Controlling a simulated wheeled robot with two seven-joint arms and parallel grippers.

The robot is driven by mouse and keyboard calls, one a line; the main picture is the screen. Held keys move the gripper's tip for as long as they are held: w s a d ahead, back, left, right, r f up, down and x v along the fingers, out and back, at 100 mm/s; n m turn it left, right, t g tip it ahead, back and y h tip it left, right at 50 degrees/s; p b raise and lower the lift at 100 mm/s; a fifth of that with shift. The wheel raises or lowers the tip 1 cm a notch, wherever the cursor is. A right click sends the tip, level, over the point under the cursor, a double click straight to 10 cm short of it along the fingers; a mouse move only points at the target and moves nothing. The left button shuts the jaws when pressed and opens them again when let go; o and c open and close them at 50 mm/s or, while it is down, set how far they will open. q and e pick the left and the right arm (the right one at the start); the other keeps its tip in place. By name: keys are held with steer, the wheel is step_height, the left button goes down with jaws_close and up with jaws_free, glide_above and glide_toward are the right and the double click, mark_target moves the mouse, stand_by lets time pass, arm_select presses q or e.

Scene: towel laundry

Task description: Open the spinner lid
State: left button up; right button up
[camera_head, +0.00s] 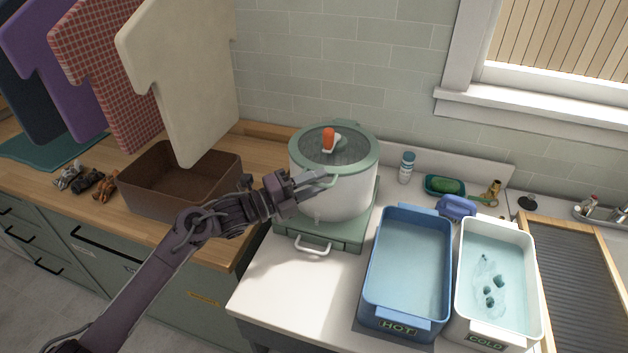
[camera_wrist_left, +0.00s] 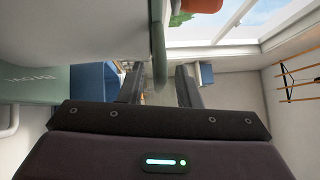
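The spinner (camera_head: 332,190) is a white drum on a green base, at the middle of the head view. Its lid (camera_head: 349,146) is shut, with a green rim, a dark see-through top and an orange-and-white knob (camera_head: 329,141). My left gripper (camera_head: 316,184) is at the front of the lid's rim. In the left wrist view its two fingers (camera_wrist_left: 160,86) are apart, and a green edge or tab of the lid (camera_wrist_left: 159,45) shows between them. I see gaps beside the tab. My right gripper is out of view.
A blue HOT tub (camera_head: 369,265) and a white COLD tub (camera_head: 533,275) of water stand at right. A brown bin (camera_head: 150,205) stands at left below hanging towels (camera_head: 180,80). A small bottle (camera_head: 406,168) and green soap dish (camera_head: 432,185) are behind the tubs.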

arm_select(q)
jaws_close()
steer(key=shift+r, duration=0.1)
